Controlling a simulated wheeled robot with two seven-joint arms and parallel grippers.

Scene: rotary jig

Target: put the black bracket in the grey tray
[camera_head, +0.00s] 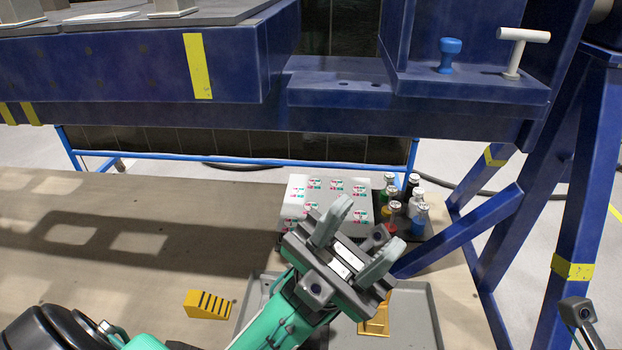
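The grey tray (420,318) lies on the bench at the bottom centre, partly covered by my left arm and gripper. A yellow-orange part (375,318) is in it, half hidden behind the gripper. My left gripper (362,238) is over the tray's back part, its two grey fingers spread apart with nothing visible between them. I cannot make out a black bracket; it may be hidden by my arm or out of view. Only a small grey piece, apparently of my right gripper (578,312), shows at the bottom right edge; its fingers cannot be made out.
A white box (298,188) with red and green marks stands behind the gripper. Several small bottles (417,200) stand to its right. A yellow wedge with black stripes (207,305) lies left of the tray. Blue steel beams (140,75) span the back and right.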

